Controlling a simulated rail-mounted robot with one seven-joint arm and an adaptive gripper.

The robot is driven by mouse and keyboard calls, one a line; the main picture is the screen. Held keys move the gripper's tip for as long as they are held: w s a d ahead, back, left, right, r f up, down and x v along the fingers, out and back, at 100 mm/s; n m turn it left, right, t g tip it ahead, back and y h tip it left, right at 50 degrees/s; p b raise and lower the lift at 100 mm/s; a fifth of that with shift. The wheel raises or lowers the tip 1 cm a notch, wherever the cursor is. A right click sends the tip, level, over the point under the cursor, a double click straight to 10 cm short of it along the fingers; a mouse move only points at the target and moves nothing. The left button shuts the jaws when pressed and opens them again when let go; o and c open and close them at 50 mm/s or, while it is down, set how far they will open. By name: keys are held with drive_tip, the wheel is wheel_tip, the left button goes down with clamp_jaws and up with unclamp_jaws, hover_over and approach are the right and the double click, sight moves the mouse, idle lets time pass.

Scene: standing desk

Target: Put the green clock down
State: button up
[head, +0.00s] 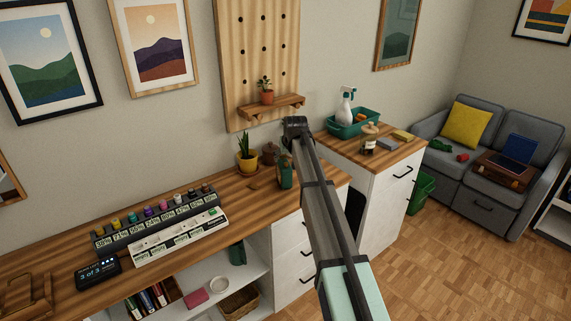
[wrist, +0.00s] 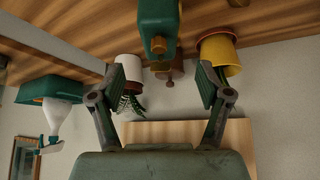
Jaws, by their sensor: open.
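The green clock (head: 286,176) stands on the wooden desk (head: 243,205), near its right end. In the wrist view, which is upside down, the green clock (wrist: 156,22) with its brass knob is at the top centre, cut by the frame edge. My gripper (wrist: 162,82) is open and empty. Its two fingers are spread to either side of the clock's line, and no finger touches it.
A yellow pot (head: 247,163) with a plant is left of the clock. A white pot (wrist: 130,68) shows behind a finger. A wall shelf (head: 271,107) holds a small plant. A green bin (head: 349,128) with a spray bottle is on the right cabinet.

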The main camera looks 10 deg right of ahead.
drive_tip(key=shift+o, duration=0.4)
drive_tip(key=shift+s+r, duration=0.35)
drive_tip(key=shift+r, duration=0.15)
